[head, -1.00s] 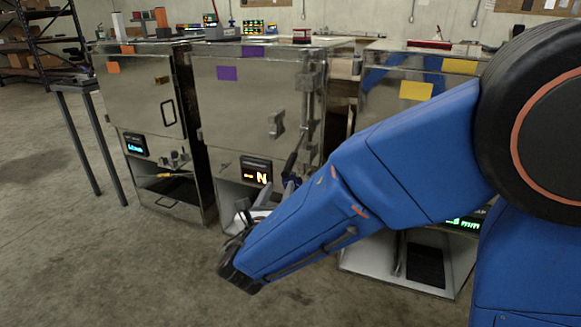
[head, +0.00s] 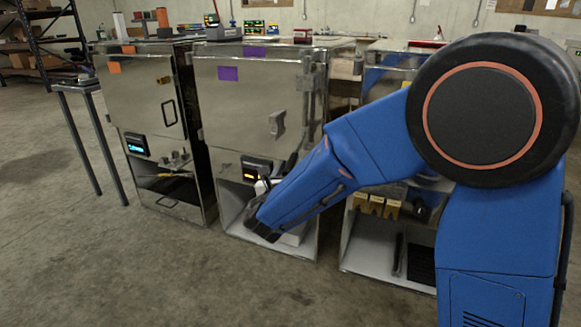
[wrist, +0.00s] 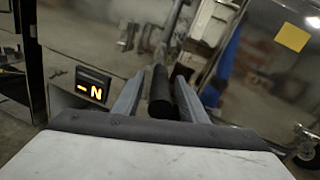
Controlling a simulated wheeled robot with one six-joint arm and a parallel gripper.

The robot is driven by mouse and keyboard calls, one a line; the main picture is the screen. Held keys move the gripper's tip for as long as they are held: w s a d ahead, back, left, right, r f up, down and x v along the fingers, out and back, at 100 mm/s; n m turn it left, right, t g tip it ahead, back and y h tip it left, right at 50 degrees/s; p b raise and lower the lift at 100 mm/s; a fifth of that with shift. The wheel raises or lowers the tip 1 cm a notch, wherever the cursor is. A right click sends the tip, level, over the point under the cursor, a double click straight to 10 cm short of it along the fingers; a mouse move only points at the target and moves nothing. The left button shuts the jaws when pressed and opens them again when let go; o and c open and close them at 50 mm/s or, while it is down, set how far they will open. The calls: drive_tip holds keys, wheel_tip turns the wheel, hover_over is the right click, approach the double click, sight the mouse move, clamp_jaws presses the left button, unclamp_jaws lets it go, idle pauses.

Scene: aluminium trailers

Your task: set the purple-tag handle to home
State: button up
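The purple tag (head: 228,74) is on the front of the middle metal cabinet (head: 235,110). A dark cylindrical handle (wrist: 159,92) shows in the wrist view, with its rod running up behind it. My gripper (wrist: 157,98) is open, with one grey finger on each side of the handle and gaps visible between. I cannot tell how deep the handle sits between the fingers. An amber display reading "-N" (wrist: 92,91) is left of the handle. In the head view my arm hides most of the gripper and handle.
The orange-tag cabinet (head: 143,95) with a blue-lit display stands to the left. A yellow-tag cabinet is at the right, largely behind my arm; its yellow tag (wrist: 292,37) shows in the wrist view. A dark stand (head: 78,88) is far left. Floor in front is clear.

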drive_tip(key=shift+w, duration=0.1)
clamp_jaws()
